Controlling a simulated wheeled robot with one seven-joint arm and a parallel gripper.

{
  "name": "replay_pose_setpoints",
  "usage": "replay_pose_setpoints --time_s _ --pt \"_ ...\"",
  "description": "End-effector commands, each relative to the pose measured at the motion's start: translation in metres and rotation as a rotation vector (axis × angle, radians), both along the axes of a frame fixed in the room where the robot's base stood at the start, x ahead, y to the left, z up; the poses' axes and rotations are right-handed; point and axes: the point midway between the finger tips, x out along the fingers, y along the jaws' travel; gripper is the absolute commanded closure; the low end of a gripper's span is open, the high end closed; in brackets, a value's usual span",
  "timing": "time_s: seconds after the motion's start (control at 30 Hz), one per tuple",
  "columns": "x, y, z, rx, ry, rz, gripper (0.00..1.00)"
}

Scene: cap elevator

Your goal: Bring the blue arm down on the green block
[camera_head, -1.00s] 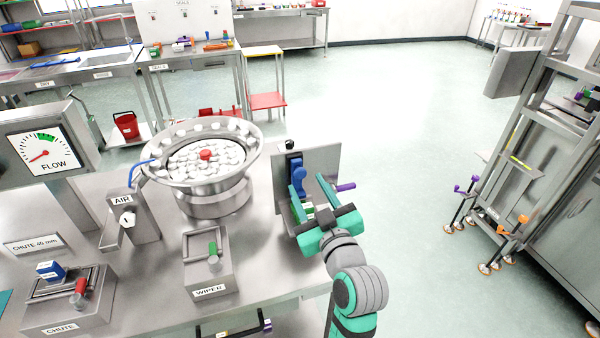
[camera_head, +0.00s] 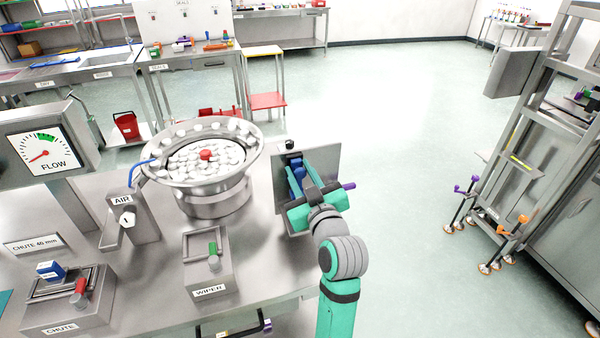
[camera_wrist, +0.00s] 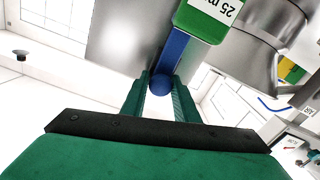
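The blue arm (camera_head: 294,163) stands up in front of a grey metal plate at the right end of the bench. In the wrist view its round blue knob (camera_wrist: 160,85) sits between my two green fingers, which appear to touch it on both sides. The green block (camera_wrist: 208,22), with a white label reading "25 m", shows at the top of the wrist view, beside the blue arm's far end; I cannot tell whether they touch.
A bowl of white caps (camera_head: 205,160) stands left of the plate (camera_head: 322,160). The wiper unit (camera_head: 207,265), air unit (camera_head: 125,220) and chute (camera_head: 65,305) are further left on the bench. A purple-tipped handle (camera_head: 348,186) sticks out right of the plate.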

Motion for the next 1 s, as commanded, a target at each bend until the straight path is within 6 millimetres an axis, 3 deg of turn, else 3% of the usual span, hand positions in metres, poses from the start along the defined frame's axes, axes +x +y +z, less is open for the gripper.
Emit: replay_pose_setpoints --time_s 0.17,0.37,0.6,0.63,0.7,1.0 --pt "0.000 0.000 -0.003 -0.001 0.000 0.001 1.00" --pt "0.000 0.001 -0.020 -0.002 0.001 0.001 1.00" --pt "0.000 0.001 -0.020 -0.004 -0.001 0.001 1.00" --pt "0.000 0.001 -0.020 -0.004 -0.001 0.001 0.68" --pt "0.000 0.001 -0.020 -0.003 -0.001 0.001 0.56" --pt "-0.001 0.000 -0.020 -0.002 -0.001 0.000 0.56"
